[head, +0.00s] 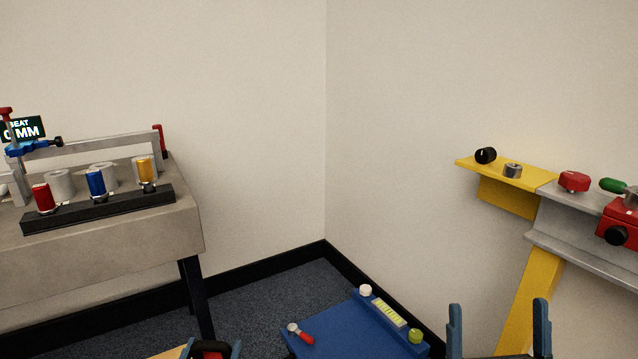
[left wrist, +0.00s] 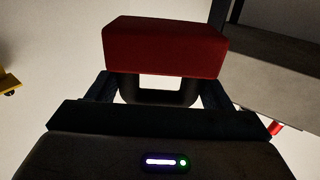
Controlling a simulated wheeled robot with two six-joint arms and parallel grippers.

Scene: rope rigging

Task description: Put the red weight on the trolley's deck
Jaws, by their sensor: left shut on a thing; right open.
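The red weight (left wrist: 165,45) is a red block with a dark loop handle in the left wrist view. My left gripper (left wrist: 160,92) is shut on that handle. In the head view my left gripper (head: 210,348) is at the bottom edge, with the dark handle between its blue fingers; most of the weight is cut off there. The trolley's blue deck (head: 335,335) is at the bottom centre, to the right of my left gripper. My right gripper (head: 498,330) is open and empty at the bottom right, to the right of the deck.
A red-handled tool (head: 302,335) lies on the deck's left side. A raised strip with a vial (head: 390,313) runs along its right edge. A grey bench (head: 110,235) with spools stands left. A yellow and grey stand (head: 540,260) is at right. The deck's middle looks clear.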

